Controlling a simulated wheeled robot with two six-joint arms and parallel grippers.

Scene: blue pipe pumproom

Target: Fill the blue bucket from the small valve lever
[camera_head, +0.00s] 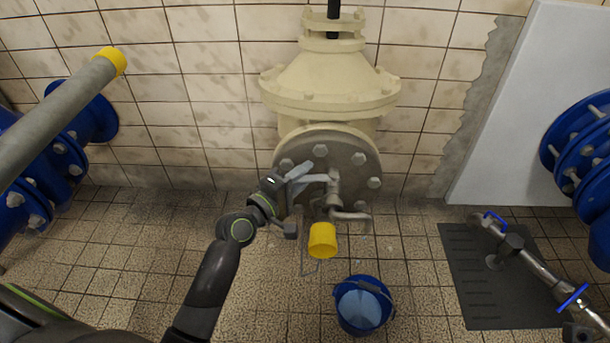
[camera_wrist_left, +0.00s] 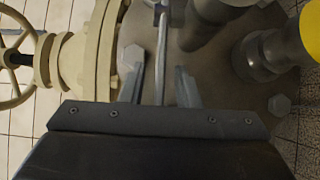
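The small valve lever (camera_head: 321,178) is a thin grey bar on the tap fitting in front of the grey flange (camera_head: 358,160). It also shows in the left wrist view (camera_wrist_left: 161,58). My left gripper (camera_head: 300,180) is at the lever, its fingers apart on either side of it; the left wrist view shows gaps between the lever and both fingers (camera_wrist_left: 162,85). The blue bucket (camera_head: 343,312) stands upright on the floor below, its handle at the right. Its inside looks lighter blue; I cannot tell whether that is water.
A yellow-ended piece (camera_head: 322,240) sticks out below the flange, above and left of the bucket. A dark mat (camera_head: 465,290) with a metal pipe with blue levers (camera_head: 540,270) lies at the right. Large blue pipes flank both sides. Tiled floor around the bucket is clear.

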